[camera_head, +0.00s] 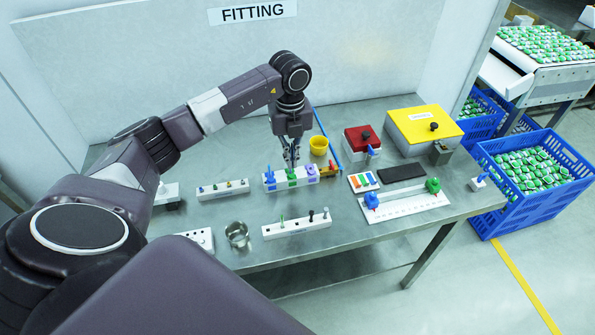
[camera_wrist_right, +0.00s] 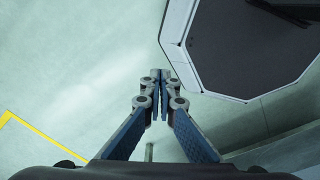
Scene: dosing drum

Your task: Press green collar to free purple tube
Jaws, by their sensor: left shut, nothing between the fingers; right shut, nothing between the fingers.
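A white block holds a row of coloured fittings on the steel table in the head view. Its green collar (camera_head: 292,182) is in the middle, with a blue fitting (camera_head: 270,178) to its left and a purple fitting (camera_head: 312,173) to its right. My left gripper (camera_head: 291,165) points down right above the green collar, shut and empty; I cannot tell whether its tips touch the collar. Any purple tube is too small to make out apart from the purple fitting. My right gripper (camera_wrist_right: 161,75) is shut and empty in the right wrist view, over the floor, away from the table's fittings.
A yellow cup (camera_head: 318,145) stands behind the block, near a blue rail. A red box (camera_head: 362,138) and a yellow-lidded box (camera_head: 424,128) stand at the back right. A metal cup (camera_head: 237,234) and another white block (camera_head: 297,227) are in front. A white block with small pegs (camera_head: 223,190) lies to the left.

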